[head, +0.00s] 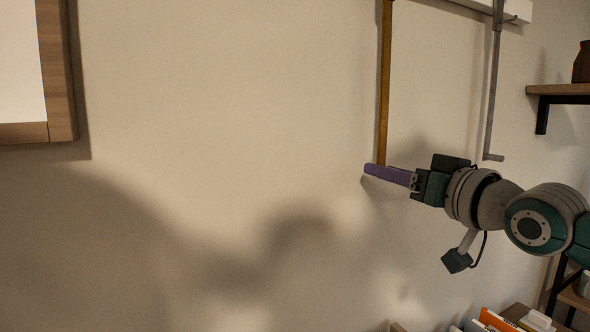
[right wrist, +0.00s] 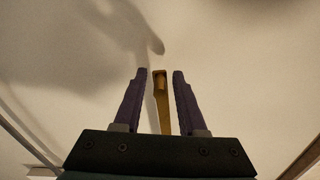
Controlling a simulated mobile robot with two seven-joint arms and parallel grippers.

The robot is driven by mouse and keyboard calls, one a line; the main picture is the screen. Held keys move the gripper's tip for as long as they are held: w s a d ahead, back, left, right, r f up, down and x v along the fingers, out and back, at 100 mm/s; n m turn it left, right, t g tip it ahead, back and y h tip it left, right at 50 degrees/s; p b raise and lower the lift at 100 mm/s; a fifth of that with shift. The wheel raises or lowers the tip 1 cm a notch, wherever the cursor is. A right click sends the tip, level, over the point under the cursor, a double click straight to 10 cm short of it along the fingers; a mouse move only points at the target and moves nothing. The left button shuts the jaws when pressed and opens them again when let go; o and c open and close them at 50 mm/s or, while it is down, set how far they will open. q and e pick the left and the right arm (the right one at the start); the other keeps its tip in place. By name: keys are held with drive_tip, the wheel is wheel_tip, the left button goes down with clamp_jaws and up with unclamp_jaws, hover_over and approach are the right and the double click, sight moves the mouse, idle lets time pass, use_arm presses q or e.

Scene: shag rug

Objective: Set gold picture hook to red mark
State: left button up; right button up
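The gold picture hook (head: 385,80) is a long, thin, upright bar hanging against the wall, its top running out of the head view. My right gripper (head: 368,169), with purple fingers, is at the bar's lower end. In the right wrist view, the lower end of the gold hook (right wrist: 161,90) stands between the two fingers of the right gripper (right wrist: 160,76), with a gap on each side. The fingers are apart. No red mark shows in either view. My left gripper is not in view.
A white rail (head: 516,10) runs along the top right. A grey hook (head: 492,90) hangs right of the gold one. A wood-framed picture (head: 58,70) is at the upper left. A shelf (head: 558,89) with a brown jar (head: 582,63) is at the right. Books (head: 497,320) stand below.

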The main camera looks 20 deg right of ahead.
clamp_jaws()
idle(1.2)
